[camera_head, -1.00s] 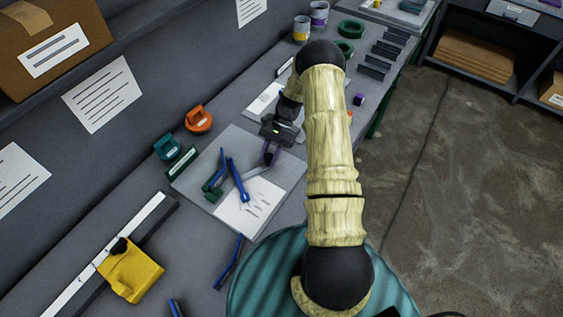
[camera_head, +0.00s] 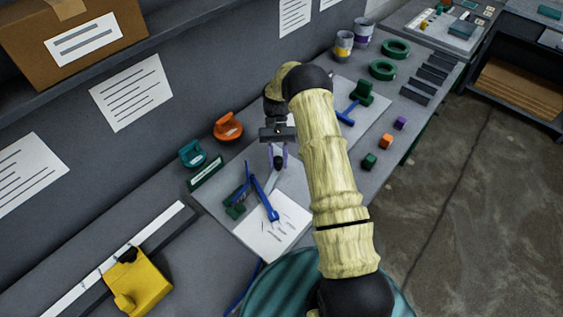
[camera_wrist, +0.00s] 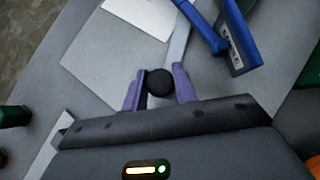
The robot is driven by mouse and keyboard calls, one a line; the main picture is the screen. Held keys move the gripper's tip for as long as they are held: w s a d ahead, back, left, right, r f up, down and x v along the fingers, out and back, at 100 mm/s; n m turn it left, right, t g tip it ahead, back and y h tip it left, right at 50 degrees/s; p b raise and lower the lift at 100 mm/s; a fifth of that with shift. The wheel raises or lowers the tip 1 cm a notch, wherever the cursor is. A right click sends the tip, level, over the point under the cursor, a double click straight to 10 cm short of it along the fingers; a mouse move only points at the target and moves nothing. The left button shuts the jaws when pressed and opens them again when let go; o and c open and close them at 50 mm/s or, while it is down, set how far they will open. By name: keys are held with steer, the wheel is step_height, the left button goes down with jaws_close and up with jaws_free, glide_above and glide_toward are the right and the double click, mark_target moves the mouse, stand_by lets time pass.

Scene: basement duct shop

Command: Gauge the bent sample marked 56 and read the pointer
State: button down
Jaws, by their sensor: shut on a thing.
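My gripper (camera_head: 278,161) points down over the grey board (camera_head: 215,207). In the wrist view, its purple fingers (camera_wrist: 159,88) are shut on a black round knob (camera_wrist: 160,82). A pale metal strip (camera_wrist: 181,42) runs beyond the knob; I cannot tell whether they are joined. A blue-armed piece (camera_head: 264,199) with a green block (camera_head: 235,206) lies beside the strip, near white paper (camera_head: 268,228). The wrist view shows a blue part (camera_wrist: 240,45) with a pale marking too small to read. No 56 and no pointer reading can be made out.
Orange (camera_head: 228,128) and teal (camera_head: 192,154) holders stand by the wall. A yellow block (camera_head: 140,283) sits on a rail at lower left. Another green and blue piece (camera_head: 362,93) lies farther back. Small cubes (camera_head: 386,141) sit near the right edge.

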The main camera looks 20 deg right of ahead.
steer(key=shift+a, duration=0.1)
stand_by(0.3)
steer(key=c, duration=1.1)
jaws_free()
